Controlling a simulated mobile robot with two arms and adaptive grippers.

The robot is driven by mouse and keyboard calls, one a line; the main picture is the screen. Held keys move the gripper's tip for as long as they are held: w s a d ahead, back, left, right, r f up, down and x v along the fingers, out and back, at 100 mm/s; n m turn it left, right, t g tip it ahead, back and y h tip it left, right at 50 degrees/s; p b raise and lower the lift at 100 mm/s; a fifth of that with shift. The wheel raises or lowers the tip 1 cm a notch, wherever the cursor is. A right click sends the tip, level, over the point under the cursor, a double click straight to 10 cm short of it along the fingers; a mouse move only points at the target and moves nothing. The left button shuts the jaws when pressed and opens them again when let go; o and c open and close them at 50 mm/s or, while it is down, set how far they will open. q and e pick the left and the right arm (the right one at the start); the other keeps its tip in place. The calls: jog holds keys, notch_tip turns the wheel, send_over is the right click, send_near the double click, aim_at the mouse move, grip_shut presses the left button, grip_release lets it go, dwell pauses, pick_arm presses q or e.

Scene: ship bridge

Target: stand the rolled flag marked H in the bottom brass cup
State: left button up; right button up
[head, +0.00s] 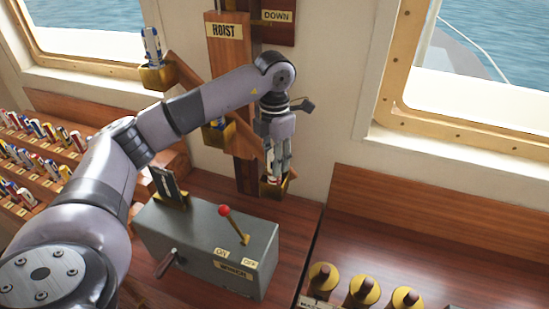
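My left gripper (280,168) points down at the bottom brass cup (270,188), at the foot of the wooden hoist board. A small red and white rolled flag end (287,179) shows at the cup, by the fingertips. Its letter cannot be read, and the fingers cover much of it. I cannot tell whether the fingers grip it or stand apart around it. The top brass cup (158,77) holds blue and white rolled flag pieces. The middle brass cup (213,136), partly behind my arm, holds something blue. My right gripper is not in view.
A grey winch box (200,250) with a red-knobbed lever (225,211) stands in front of the hoist board (229,60). Racks of rolled flags (35,155) are at left. Several brass-based items (363,290) stand at lower right.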

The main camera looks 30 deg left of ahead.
pick_arm(q)
jog(key=o, duration=0.5)
notch_tip(320, 180, up, 12)
dwell(0.6)
jog(key=shift+f, duration=0.1)
dwell(0.4)
